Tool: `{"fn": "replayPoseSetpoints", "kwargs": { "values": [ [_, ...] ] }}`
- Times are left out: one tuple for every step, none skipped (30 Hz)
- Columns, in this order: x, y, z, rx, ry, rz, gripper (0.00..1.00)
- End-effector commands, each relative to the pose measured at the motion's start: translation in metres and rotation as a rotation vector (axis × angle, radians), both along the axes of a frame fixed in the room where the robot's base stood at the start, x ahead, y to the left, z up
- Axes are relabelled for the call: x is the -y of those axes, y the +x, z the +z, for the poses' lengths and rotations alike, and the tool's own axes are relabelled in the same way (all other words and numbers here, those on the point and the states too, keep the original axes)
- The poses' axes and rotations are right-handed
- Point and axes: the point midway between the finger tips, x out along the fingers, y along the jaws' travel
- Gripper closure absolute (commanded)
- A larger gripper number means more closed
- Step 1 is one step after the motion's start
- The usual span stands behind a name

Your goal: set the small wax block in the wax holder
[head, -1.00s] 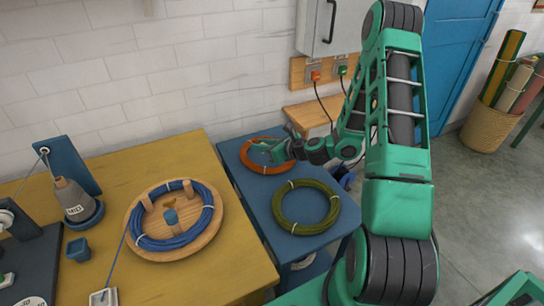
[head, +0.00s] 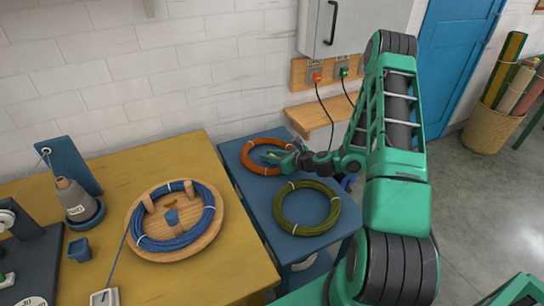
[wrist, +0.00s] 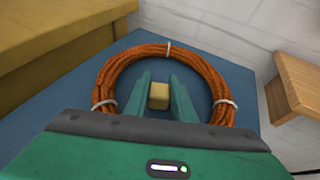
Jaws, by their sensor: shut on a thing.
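The small wax block (wrist: 158,95) is a pale yellow cube, seen in the wrist view between the fingertips of my gripper (wrist: 160,94). My gripper is shut on it, inside the ring of the orange skein (wrist: 120,68). In the head view my gripper (head: 268,157) is over the far part of the blue table, and the block is too small to make out there. A small square blue cup (head: 79,249) on the yellow table at left looks like the wax holder. I cannot tell whether the block touches the table.
An olive skein (head: 306,229) lies nearer on the blue table (head: 250,197). On the yellow table (head: 237,262), a round wooden tray (head: 211,236) with pegs holds a blue skein (head: 167,242). A grey cone (head: 72,199) stands behind the cup. A wooden shelf (head: 312,117) juts from the wall.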

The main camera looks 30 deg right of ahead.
Motion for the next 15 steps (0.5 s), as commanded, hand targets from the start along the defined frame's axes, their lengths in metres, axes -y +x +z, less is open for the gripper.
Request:
{"fn": "replayPoseSetpoints", "kwargs": {
  "values": [
    [0.0002, 0.0, -0.0007, 0.0, 0.0, 0.0, 0.98],
    [0.0002, 0.0, -0.0015, 0.0, 0.001, 0.0, 0.98],
    [0.0003, 0.0, -0.0021, 0.0, 0.001, 0.0, 0.75],
    [0.0003, 0.0001, -0.0017, 0.0, 0.001, 0.0, 0.68],
    [0.0004, 0.0001, -0.0017, 0.0, 0.0, -0.001, 0.61],
    [0.0004, 0.0, -0.0017, 0.0, 0.001, -0.001, 0.59],
    [0.0004, 0.0, -0.0016, 0.0, 0.001, -0.001, 0.59],
    [0.0004, 0.0, -0.0016, 0.0, 0.001, -0.001, 0.59],
    [0.0004, 0.0, -0.0016, 0.0, 0.001, -0.001, 0.59],
    [0.0005, 0.0, -0.0015, 0.0, 0.001, -0.001, 0.59],
    [0.0005, 0.0, -0.0015, 0.0, 0.001, -0.001, 0.59],
    [0.0005, 0.0, -0.0015, 0.0, 0.001, -0.001, 0.59],
    [0.0006, -0.0001, -0.0015, 0.0, 0.001, -0.001, 0.59],
    [0.0005, 0.0, -0.0012, 0.0, 0.001, -0.001, 0.59],
    [0.0007, 0.0, -0.0004, 0.0, 0.0, -0.001, 0.59]
  ]
}}
